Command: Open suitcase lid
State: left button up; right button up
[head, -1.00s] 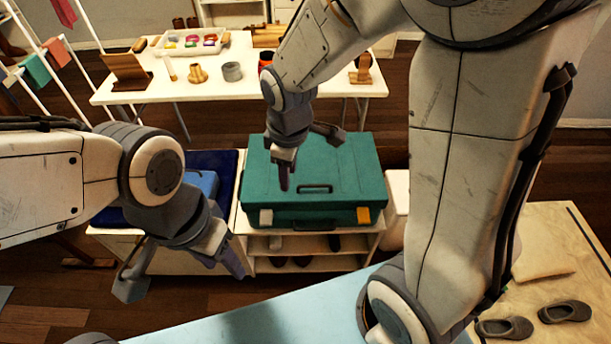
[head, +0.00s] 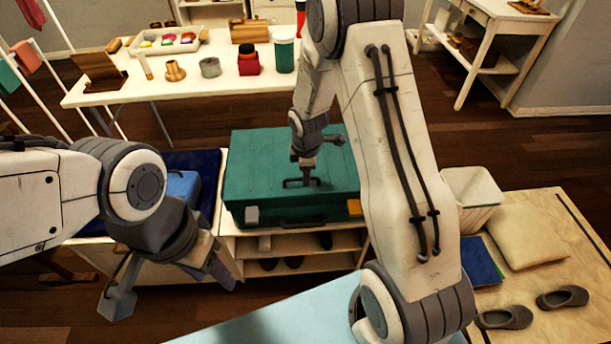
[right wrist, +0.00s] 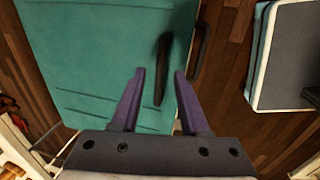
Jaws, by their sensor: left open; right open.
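A teal suitcase (head: 258,165) lies flat on a low white shelf, its lid down. A grey clasp (head: 252,215) is on the left of its front and an orange clasp (head: 354,208) on the right. A dark handle (head: 300,183) is on top near the front edge. In the right wrist view, this bar (right wrist: 162,75) lies ahead between my right gripper's fingers (right wrist: 157,90), which are open and empty. A second dark handle (right wrist: 200,50) is at the suitcase's edge. My left gripper (head: 168,288) is open and empty, front-left of the suitcase and apart from it.
The low shelf (head: 345,240) has shoes inside. A blue bed edge (head: 270,310) is in front. A table (head: 210,88) with jars and a tray stands behind. A white bin (head: 472,195) and a pillow (head: 525,235) are at right.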

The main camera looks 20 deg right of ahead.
jog(key=shift+w+f, duration=0.1)
jog(key=shift+f, duration=0.35)
grip_shut()
dwell(1.1)
